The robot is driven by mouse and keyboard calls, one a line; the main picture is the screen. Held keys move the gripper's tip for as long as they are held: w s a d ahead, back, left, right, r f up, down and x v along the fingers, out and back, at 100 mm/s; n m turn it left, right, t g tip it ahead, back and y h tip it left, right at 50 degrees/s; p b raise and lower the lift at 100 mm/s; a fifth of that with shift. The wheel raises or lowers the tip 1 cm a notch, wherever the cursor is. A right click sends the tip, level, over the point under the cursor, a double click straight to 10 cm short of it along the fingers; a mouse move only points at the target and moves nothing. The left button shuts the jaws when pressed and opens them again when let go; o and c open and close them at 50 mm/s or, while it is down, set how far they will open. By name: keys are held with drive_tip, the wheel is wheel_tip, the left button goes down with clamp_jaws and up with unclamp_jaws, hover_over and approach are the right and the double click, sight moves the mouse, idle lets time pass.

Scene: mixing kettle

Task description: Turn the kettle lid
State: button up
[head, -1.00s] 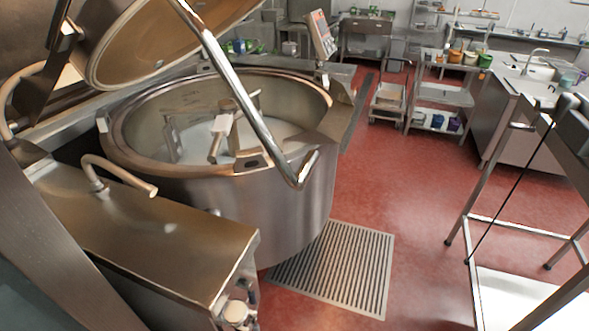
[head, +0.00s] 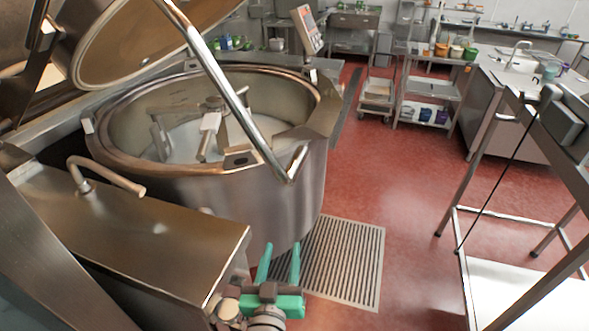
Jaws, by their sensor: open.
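The kettle lid (head: 150,45) is tilted up open at the upper left, with a long bar handle (head: 228,92) that slants down to the right across the kettle opening. The large steel kettle (head: 270,190) stands below it with a mixing arm (head: 210,128) and white contents inside. My gripper (head: 279,262), with green fingers pointing up, is at the bottom centre, in front of the kettle's lower side in the picture. It is open and holds nothing. It appears well below the bar handle's lower end and apart from it.
A steel housing (head: 120,235) with a curved pipe (head: 105,175) stands left of my gripper. A floor grate (head: 345,262) lies right of the kettle. A metal-framed table (head: 500,160) stands at the right. Red floor between is clear.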

sight(295, 165)
drive_tip(key=w+r+m+h, duration=0.1)
drive_tip(key=r, duration=0.4)
drive_tip(key=w+r+m+h, duration=0.1)
drive_tip(key=w+r, duration=0.1)
drive_tip(key=r, duration=0.3)
drive_tip(key=w+r+m+h, duration=0.1)
drive_tip(key=w+r+m, duration=0.1)
drive_tip(key=r, duration=0.3)
drive_tip(key=shift+w+h, duration=0.15)
drive_tip(key=shift+h, duration=0.15)
drive_tip(key=x, duration=1.1)
drive_tip(key=shift+r, duration=0.1)
